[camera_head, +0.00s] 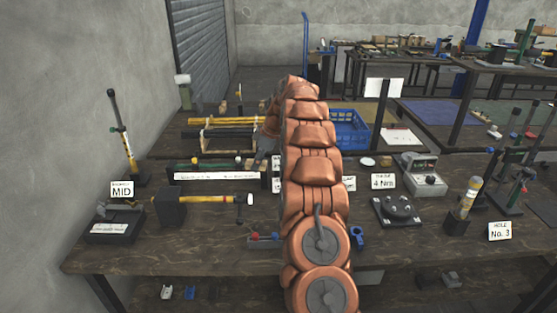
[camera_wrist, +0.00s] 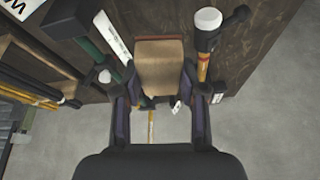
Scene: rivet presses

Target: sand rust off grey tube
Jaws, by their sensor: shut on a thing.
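My gripper (camera_wrist: 160,112) is shut on a tan block with a paler front face (camera_wrist: 160,70), seen between the two dark fingers in the wrist view. In the head view my copper arm reaches over the bench and hides most of the gripper and the block. I cannot pick out a grey tube with certainty. Yellow and black tubes (camera_head: 222,134) lie on a rack at the back left; they also show at the left of the wrist view (camera_wrist: 40,82). A dark green rod (camera_wrist: 82,38) lies left of the block. I cannot make out rust.
A white strip (camera_head: 217,176) lies in front of the rack. A yellow-handled mallet (camera_head: 205,198) extends from a dark block (camera_head: 170,208); it is close right of my gripper in the wrist view (camera_wrist: 203,68). A blue crate (camera_head: 350,128) stands behind my arm. Tools crowd the right side.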

